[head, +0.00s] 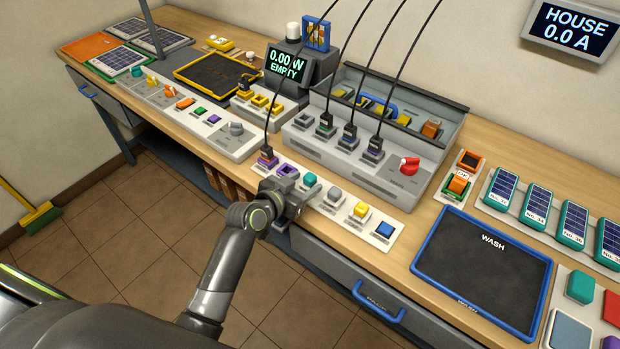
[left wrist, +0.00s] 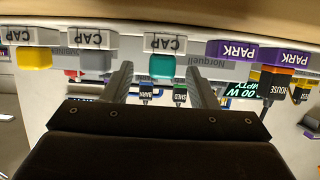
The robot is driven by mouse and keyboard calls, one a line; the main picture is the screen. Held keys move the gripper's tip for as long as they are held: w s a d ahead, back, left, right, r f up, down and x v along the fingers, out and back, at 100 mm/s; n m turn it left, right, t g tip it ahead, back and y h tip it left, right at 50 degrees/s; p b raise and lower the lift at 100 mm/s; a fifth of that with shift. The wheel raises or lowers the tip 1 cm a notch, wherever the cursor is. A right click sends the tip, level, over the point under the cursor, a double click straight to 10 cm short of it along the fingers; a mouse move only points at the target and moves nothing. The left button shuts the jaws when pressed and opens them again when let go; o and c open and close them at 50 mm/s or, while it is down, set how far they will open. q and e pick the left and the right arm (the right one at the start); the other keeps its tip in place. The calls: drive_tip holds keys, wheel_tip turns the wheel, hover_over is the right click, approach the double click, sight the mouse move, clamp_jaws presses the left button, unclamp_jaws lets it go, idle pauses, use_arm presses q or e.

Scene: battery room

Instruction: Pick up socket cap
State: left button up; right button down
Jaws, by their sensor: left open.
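The cap strip (head: 383,243) lies along the front edge of the bench. It carries a teal cap (head: 309,180), a grey cap (head: 334,194), a yellow cap (head: 361,210) and a blue cap (head: 384,229). My left gripper (head: 288,193) is low at the strip's front edge, close to the teal cap. In the left wrist view the picture is upside down, and the teal cap (left wrist: 162,66) appears between the open fingers of my left gripper (left wrist: 160,85), with no contact visible. The grey cap (left wrist: 95,61) and yellow cap (left wrist: 34,58) appear left of the fingers.
Purple park sockets (head: 286,169), one with a black-corded plug (head: 267,156), sit beside the teal cap. A grey socket panel (head: 330,152) with corded plugs stands behind. A drawer with a blue handle (head: 378,304) is below. The blue-rimmed wash tray (head: 420,268) lies right.

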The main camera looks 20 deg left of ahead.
sight(313, 175)
use_arm(q)
drive_tip(key=shift+w+r, duration=0.1)
drive_tip(key=shift+w, duration=0.2)
drive_tip(key=shift+p+x, duration=0.7)
drive_tip(key=shift+x, duration=1.6)
drive_tip(key=shift+r, duration=0.15)
drive_tip(key=shift+c, duration=0.2)
drive_tip(key=c, duration=1)
